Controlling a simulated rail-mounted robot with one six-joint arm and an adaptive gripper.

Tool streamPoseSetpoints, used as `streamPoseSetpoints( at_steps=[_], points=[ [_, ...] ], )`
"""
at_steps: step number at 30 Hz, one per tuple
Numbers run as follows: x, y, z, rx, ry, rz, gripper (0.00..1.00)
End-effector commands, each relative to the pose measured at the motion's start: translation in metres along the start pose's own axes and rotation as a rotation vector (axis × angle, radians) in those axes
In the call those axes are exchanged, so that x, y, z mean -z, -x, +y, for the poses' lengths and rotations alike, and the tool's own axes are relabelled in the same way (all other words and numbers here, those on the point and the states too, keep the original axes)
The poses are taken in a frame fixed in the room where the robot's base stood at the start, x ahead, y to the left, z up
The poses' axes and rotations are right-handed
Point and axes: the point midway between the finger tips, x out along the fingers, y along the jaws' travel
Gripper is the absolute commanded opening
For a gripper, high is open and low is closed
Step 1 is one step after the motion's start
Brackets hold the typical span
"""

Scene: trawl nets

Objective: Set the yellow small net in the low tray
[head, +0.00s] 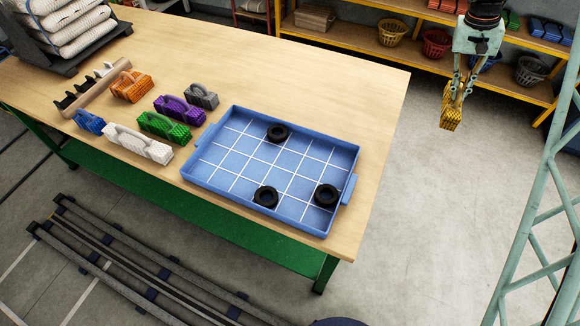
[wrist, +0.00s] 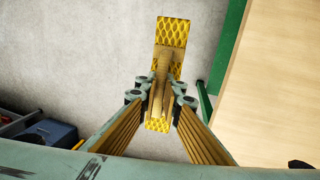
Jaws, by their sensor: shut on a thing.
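The yellow small net (head: 451,108) hangs in my gripper (head: 462,84) at the upper right of the head view, in the air beyond the table's right end. My gripper is shut on the net's handle. In the wrist view the yellow net (wrist: 172,32) shows between the fingers of my gripper (wrist: 161,98), with grey floor below it. The low tray (head: 352,192) is blue with a white grid. It lies on the table's right part, apart from the net.
Three black rings (head: 278,133) lie in the tray, with bare cells between them. Several other nets, such as a green one (head: 165,127) and a white one (head: 138,143), stand left of the tray on the wooden table (head: 375,95). Yellow shelves (head: 400,60) with baskets stand behind.

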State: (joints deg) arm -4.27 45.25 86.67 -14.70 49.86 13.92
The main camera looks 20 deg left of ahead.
Motion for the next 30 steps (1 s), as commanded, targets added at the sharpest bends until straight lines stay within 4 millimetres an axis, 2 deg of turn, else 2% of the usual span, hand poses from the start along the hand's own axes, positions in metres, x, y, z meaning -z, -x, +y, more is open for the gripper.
streamPoseSetpoints(
  at_steps=[20,25,30],
  points=[
    [-0.002,0.001,-0.004,-0.001,0.01,0.002,0.0],
    [-0.007,0.003,-0.022,-0.004,0.049,0.01,0.0],
    [-0.02,0.008,-0.054,-0.011,0.128,0.027,0.0]
  ],
)
